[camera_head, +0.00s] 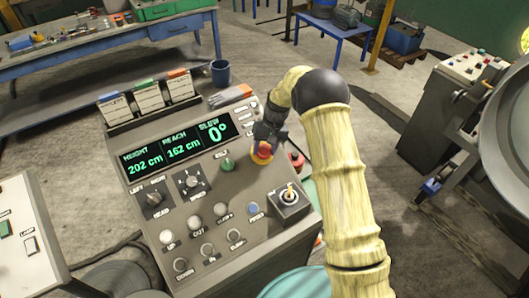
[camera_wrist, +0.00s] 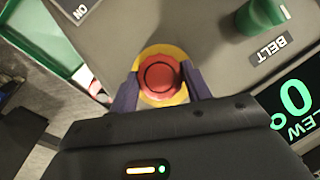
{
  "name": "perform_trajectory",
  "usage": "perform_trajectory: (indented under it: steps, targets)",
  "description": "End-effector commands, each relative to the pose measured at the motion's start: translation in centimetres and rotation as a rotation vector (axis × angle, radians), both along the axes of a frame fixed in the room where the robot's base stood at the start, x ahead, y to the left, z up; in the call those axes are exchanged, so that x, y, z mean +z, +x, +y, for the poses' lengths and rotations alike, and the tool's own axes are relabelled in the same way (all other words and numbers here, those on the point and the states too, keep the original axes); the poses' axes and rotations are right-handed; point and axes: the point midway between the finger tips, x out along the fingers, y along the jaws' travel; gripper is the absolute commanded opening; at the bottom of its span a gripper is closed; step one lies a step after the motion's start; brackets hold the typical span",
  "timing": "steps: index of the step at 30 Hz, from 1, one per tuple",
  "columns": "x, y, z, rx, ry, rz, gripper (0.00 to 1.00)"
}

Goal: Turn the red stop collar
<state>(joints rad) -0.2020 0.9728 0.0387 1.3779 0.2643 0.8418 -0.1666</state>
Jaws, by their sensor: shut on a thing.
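The red stop collar (camera_head: 264,148) is a round red knob on a yellow base at the upper right of the grey control panel (camera_head: 180,244). In the wrist view the red collar (camera_wrist: 160,76) sits in its yellow ring (camera_wrist: 150,99) near the picture's middle. My gripper (camera_head: 263,150) reaches down to it from above right. In the wrist view its two purple fingers are on the left and right sides of the collar, shut on it. The collar's lower edge is close to the gripper body, which hides part of the yellow ring.
A green BELT knob (camera_head: 228,165) sits just left of the collar. The display (camera_head: 178,145) reads height 202 cm, reach 162 cm, slew 0°. A blue cup (camera_head: 221,73) stands behind.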

Motion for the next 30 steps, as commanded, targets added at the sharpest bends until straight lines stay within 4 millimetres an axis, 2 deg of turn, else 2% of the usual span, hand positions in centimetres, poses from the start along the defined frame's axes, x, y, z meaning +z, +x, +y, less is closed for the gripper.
perform_trajectory:
  steps: [12,26,27,30]
  targets:
    - [-0.21,0.08,-0.18,-0.181,0.092,0.059,0.25]
    - [-0.20,0.06,-0.20,-0.197,0.098,0.065,0.25]
    - [-0.20,0.06,-0.20,-0.197,0.098,0.065,0.52]
    - [-0.20,0.05,-0.19,-0.196,0.098,0.065,0.70]
